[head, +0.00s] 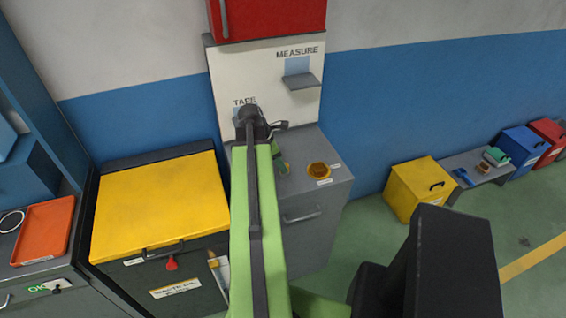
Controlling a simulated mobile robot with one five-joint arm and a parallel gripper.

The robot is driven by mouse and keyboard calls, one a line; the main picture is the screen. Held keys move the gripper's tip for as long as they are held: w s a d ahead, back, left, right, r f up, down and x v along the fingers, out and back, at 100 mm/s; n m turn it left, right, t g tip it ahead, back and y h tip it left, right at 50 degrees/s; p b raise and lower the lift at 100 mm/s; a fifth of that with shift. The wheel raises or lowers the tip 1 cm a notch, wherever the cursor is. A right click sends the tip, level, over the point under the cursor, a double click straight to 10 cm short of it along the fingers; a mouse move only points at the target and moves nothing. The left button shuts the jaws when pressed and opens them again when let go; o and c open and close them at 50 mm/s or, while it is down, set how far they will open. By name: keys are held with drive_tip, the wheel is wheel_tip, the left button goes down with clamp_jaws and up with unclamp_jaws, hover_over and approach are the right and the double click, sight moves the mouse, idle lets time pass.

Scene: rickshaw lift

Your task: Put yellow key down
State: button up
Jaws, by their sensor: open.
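My gripper (276,129) is at the far end of my green arm, above the back of a grey cabinet (333,180) and in front of the white board. Its jaws are open. Just below it, a small yellowish thing (287,167) shows beside a green part on the cabinet top. It may be the yellow key, but it is too small and partly covered to be sure. A round amber dish (318,170) sits on the cabinet top to its right, with small labels around it.
A yellow-lidded chest (160,207) with a red key-like piece (171,263) on its front stands left. An orange tray (44,230) lies farther left. The white board (235,80) carries a small shelf (300,82). A yellow box (418,188) and low bench stand right; green floor lies before them.

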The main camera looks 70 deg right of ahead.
drive_tip(key=p+v, duration=0.6)
drive_tip(key=v, duration=0.2)
drive_tip(key=shift+r, duration=0.1)
drive_tip(key=w+a+f+m+t, duration=0.1)
drive_tip(key=w+a+m+t, duration=0.15)
drive_tip(key=w+a, duration=1.8)
drive_tip(key=w+a+m+y, duration=0.1)
drive_tip(key=w+a, duration=0.2)
drive_tip(key=a, duration=0.8)
drive_tip(key=w+a+m+y, duration=0.1)
drive_tip(key=w+a, duration=0.3)
drive_tip(key=a, duration=0.8)
drive_tip(key=w+a+m, duration=0.3)
drive_tip(key=w+a, duration=0.1)
drive_tip(key=a, duration=0.7)
drive_tip(key=shift+a+f+t+y, duration=0.25)
drive_tip(key=shift+f+t+y, duration=0.15)
drive_tip(key=shift+t, duration=0.05)
